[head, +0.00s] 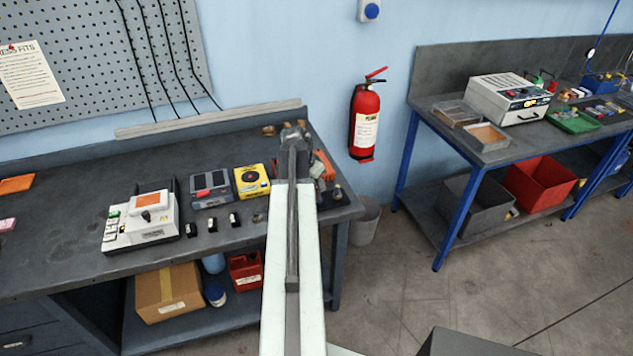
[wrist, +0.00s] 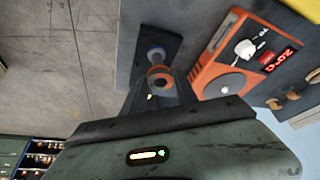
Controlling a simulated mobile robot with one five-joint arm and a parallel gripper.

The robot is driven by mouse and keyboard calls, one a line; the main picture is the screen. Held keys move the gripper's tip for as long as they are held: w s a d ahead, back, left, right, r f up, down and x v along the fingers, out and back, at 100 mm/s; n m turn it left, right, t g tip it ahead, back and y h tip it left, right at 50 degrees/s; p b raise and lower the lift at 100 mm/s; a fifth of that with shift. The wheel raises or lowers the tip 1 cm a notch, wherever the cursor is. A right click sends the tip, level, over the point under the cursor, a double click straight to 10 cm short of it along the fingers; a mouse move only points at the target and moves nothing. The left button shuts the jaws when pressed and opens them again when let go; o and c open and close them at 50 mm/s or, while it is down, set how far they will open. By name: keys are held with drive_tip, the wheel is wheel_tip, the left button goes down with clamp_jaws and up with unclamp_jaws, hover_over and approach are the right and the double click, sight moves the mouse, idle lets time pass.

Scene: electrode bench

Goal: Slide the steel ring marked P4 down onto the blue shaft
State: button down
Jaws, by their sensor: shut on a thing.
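In the wrist view my gripper (wrist: 160,94) is shut on a small grey ring (wrist: 160,73), held between the dark jaws. An orange-brown patch shows in its middle. No P4 mark is readable. The blue shaft (wrist: 155,53) stands on a dark base plate (wrist: 168,43), just beyond the ring in the picture. The ring looks apart from the shaft, but the gap in height cannot be told.
An orange device (wrist: 222,82) with a knob and red display stands close to the right of the ring. It is partly visible in the head view (head: 325,166). A yellow box (head: 252,180) and grey meter (head: 211,188) stand left of my arm. The bench (head: 60,255) ends just right.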

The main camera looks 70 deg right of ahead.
drive_tip(key=shift+f+b, duration=0.3)
drive_tip(key=shift+f, duration=0.15)
idle(1.0)
drive_tip(key=shift+f+b, duration=0.4)
drive_tip(key=shift+f, duration=0.05)
drive_tip(key=shift+c, duration=2.4)
unclamp_jaws()
wheel_tip(320, 180, up, 7)
drive_tip(key=p, duration=0.7)
drive_tip(key=shift+r, duration=0.15)
